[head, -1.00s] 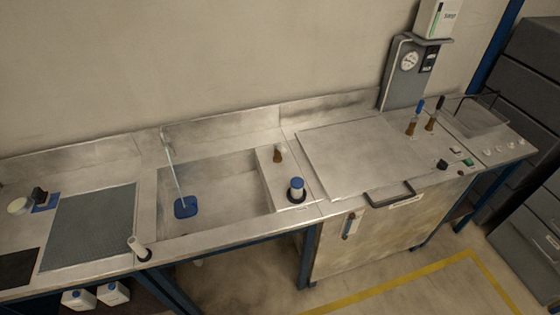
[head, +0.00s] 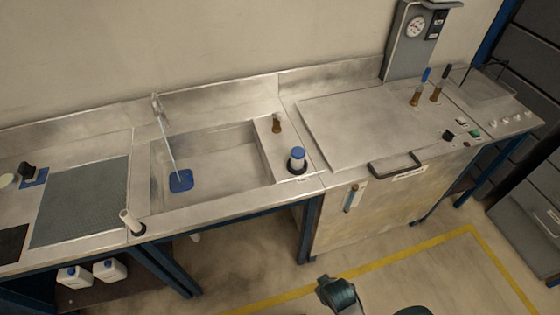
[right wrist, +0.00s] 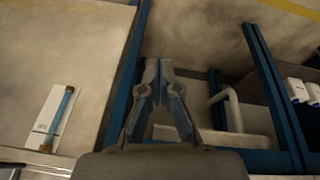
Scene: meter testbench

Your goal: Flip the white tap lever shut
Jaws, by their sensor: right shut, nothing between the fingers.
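A white lever-like handle (head: 130,221) on a black base stands tilted at the front edge of the worktop, left of the sink; I cannot tell whether it is the tap lever. A small tap (head: 156,104) is at the back of the sink (head: 225,162). A thin pale-blue line runs from it to a blue square patch (head: 181,181) in the basin. My right gripper (right wrist: 160,64) is shut and empty in the right wrist view, apart from everything. In the head view, a dark part of my right arm shows at the bottom, below the bench front. My left gripper is out of view.
A bottle with a blue cap (head: 297,158) stands right of the basin. Blue- and black-handled valves (head: 416,95) stand at the back right. White jugs (head: 110,269) sit below.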

